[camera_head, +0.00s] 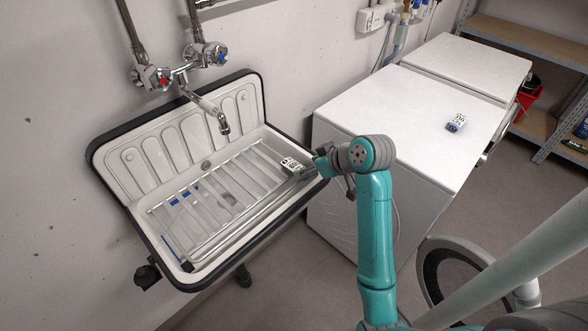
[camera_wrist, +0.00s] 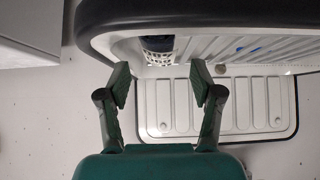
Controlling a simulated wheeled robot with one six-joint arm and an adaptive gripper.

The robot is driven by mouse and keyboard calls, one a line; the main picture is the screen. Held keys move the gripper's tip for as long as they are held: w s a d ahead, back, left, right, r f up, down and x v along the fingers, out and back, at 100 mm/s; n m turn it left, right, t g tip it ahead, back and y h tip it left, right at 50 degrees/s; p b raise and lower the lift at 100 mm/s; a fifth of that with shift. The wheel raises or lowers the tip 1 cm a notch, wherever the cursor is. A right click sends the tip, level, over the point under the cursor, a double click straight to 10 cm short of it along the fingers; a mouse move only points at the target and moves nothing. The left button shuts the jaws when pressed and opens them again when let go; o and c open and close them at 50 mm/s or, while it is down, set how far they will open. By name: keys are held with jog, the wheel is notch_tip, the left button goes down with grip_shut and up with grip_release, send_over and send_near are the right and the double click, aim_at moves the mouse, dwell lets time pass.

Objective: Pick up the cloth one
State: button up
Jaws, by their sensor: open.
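I cannot make out anything that is clearly cloth. A small white block with dark marks (camera_head: 292,165) lies at the right end of the sink, close to my gripper (camera_head: 322,166). In the wrist view a dark blue and white patterned item (camera_wrist: 158,50), likely the same block, shows beyond my fingertips and between them. My gripper (camera_wrist: 162,82) is open, with a gap between its fingers and nothing in it. A similar white and blue block (camera_head: 457,122) lies on the front white machine.
The white sink (camera_head: 150,157) has a black rim and a slatted metal rack (camera_head: 222,192) with blue bits under it. Taps (camera_head: 180,72) and a spout hang above. White machines (camera_head: 395,105) stand right of the sink. A red bucket (camera_head: 524,104) and shelves are at far right.

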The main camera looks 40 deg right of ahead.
aim_at(298, 167)
jog(key=shift+x, duration=3.1)
jog(key=c, duration=1.1)
notch_tip(298, 167, up, 10)
jog(key=shift+s, duration=0.1)
